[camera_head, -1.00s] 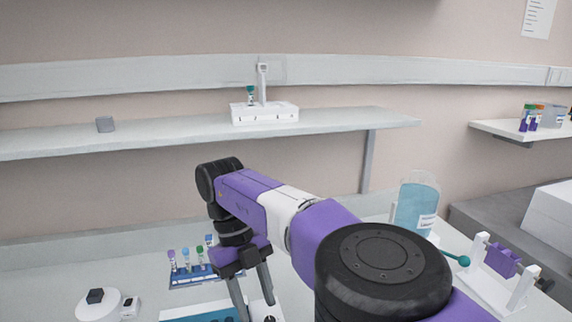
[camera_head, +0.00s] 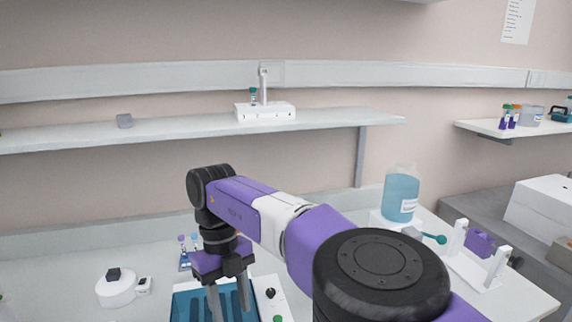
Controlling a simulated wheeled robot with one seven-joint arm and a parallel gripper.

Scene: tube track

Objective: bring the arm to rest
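My gripper (camera_head: 230,302) hangs downward over the bench at the end of my purple, white and black arm. Its two grey fingers are spread apart, and I see nothing between them except the teal-blue tray beneath. The fingertips run down near the bottom edge of the picture, so their exact height over the tray cannot be told. My arm reaches from the lower right to the middle of the view.
A blue tray (camera_head: 183,304) lies under my gripper. Tubes (camera_head: 188,243) stand behind it, partly hidden. A white round device (camera_head: 114,288) is at left. A bottle (camera_head: 401,194) and a white stand with a purple piece (camera_head: 480,243) are at right. A shelf (camera_head: 180,133) spans behind.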

